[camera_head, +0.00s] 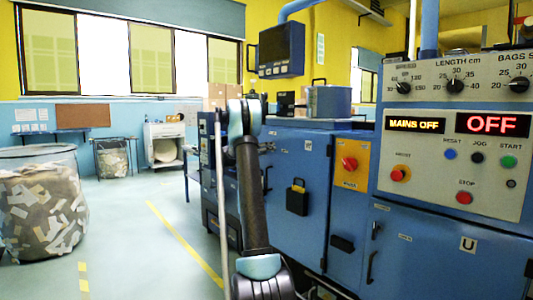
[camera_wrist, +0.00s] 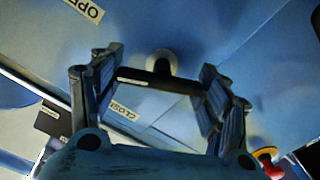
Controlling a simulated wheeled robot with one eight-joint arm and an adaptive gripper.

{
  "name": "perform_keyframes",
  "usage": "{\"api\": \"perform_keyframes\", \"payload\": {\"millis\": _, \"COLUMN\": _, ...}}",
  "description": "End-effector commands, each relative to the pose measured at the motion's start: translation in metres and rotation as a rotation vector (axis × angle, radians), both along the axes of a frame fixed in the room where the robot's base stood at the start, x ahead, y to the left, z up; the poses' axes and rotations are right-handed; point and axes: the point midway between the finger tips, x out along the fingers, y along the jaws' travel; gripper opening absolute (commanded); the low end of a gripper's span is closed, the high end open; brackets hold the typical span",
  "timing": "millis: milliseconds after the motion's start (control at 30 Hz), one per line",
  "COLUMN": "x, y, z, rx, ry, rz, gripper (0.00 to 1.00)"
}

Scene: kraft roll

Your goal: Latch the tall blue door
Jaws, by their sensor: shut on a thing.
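In the wrist view my gripper (camera_wrist: 159,72) has its two fingers closed on the two ends of a short black latch handle (camera_wrist: 150,77). The handle lies nearly level in the picture, below a round pivot boss (camera_wrist: 161,60) on a blue panel (camera_wrist: 225,35). An OPEN label (camera_wrist: 86,10) is at the upper left, and a partly hidden label starting CLOS (camera_wrist: 122,110) is below the handle. In the head view my arm rises in front of the blue machine (camera_head: 298,160), and its own links hide the fingers and handle. I cannot tell there how the door edge sits.
A control panel (camera_head: 462,135) reading MAINS OFF and OFF is at the right. A red knob (camera_head: 349,163) on an orange plate and a black padlock-shaped box (camera_head: 297,200) are on the machine front. A clear bin of scraps (camera_head: 40,210) stands left; the floor between is free.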

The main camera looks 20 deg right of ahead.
Motion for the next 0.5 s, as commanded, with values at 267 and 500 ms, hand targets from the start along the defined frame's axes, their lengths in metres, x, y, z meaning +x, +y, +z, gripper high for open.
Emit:
{"api": "perform_keyframes", "payload": {"millis": 267, "x": 0.0039, "y": 0.0024, "z": -0.0001, "rx": -0.09, "ry": 0.247, "rz": 0.007, "gripper": 0.45}}
{"api": "perform_keyframes", "payload": {"millis": 500, "x": 0.0048, "y": 0.003, "z": -0.0006, "rx": -0.169, "ry": 0.461, "rz": 0.007, "gripper": 0.45}}
